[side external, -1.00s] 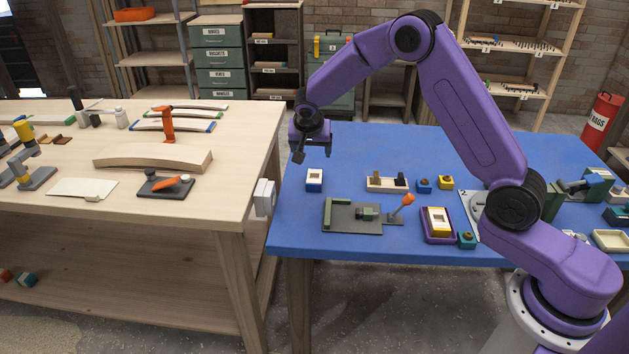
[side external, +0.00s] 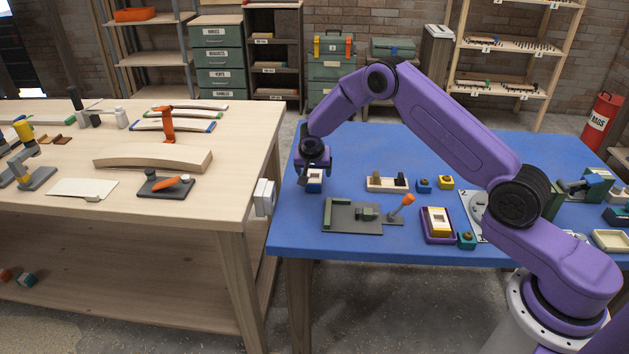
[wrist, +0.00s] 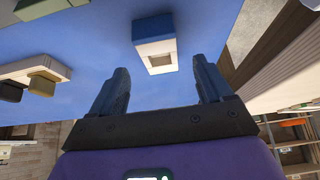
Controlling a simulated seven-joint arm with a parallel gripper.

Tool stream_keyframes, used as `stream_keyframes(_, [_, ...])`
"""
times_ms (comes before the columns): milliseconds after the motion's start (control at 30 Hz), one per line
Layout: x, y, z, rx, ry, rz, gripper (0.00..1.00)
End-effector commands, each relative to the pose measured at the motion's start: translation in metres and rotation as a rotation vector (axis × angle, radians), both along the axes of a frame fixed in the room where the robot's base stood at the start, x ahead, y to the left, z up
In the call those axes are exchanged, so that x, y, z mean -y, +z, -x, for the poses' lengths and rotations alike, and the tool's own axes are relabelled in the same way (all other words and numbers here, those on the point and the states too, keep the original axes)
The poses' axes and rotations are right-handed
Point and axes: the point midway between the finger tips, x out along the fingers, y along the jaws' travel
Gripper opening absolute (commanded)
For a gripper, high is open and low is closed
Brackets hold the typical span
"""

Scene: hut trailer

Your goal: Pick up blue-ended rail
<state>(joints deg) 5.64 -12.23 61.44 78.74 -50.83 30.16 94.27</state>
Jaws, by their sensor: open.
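A curved pale rail with blue ends (side external: 180,126) lies on the wooden bench at left, behind an orange upright clamp that hides part of it. Two similar rails lie just behind it, the nearer with green ends (side external: 190,114). My gripper (side external: 308,180) is far to the right of these rails, low over the left end of the blue table, its fingers pointing down. In the wrist view my gripper (wrist: 161,78) is open and empty. A blue-and-white block (wrist: 156,46) with a square recess lies beyond the fingertips, apart from them. The blue-ended rail is not identifiable in the wrist view.
A gap separates the wooden bench (side external: 255,140) from the blue table (side external: 300,235). A thick wooden arch (side external: 150,158) and an orange-handled tool (side external: 165,186) lie before the rails. A wooden tray (side external: 387,184) and a grey fixture (side external: 350,218) stand near my gripper.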

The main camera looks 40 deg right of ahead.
Motion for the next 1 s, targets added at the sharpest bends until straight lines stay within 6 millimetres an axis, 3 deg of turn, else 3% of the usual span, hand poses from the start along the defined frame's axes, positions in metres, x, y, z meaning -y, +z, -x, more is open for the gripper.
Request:
stream_keyframes(300, [0.013,-0.032,-0.013,-0.002,0.0,0.001,0.79])
stream_keyframes(600, [0.014,-0.034,-0.015,-0.001,0.0,0.001,0.79])
stream_keyframes(667, [0.014,-0.034,-0.015,-0.001,0.0,0.001,0.63])
stream_keyframes(800, [0.014,-0.034,-0.015,-0.001,0.0,0.001,0.19])
stream_keyframes(1000, [0.014,-0.034,-0.015,0.0,0.001,0.0,0.19])
